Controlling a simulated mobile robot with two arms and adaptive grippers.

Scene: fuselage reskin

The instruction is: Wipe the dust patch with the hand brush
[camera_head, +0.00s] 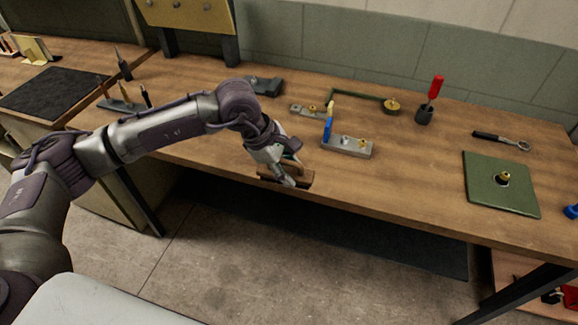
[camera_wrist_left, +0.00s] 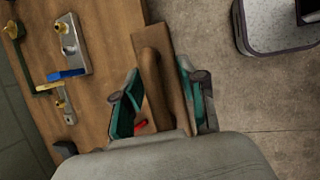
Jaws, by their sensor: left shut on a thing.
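My left gripper (camera_head: 284,174) is shut on the wooden hand brush (camera_head: 302,177) at the front edge of the workbench (camera_head: 400,200). In the left wrist view, the brush (camera_wrist_left: 154,36) has a brown block with a raised handle, and the fingers of my left gripper (camera_wrist_left: 160,88) lie on both sides of it. The bristles are hidden, and I cannot tell whether the brush touches the bench. I cannot make out a dust patch in either view. My right gripper is not in view.
A green plate (camera_head: 500,184), a ratchet (camera_head: 500,140) and a red-handled screwdriver (camera_head: 435,88) are to the right. The bench front between brush and plate is clear.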

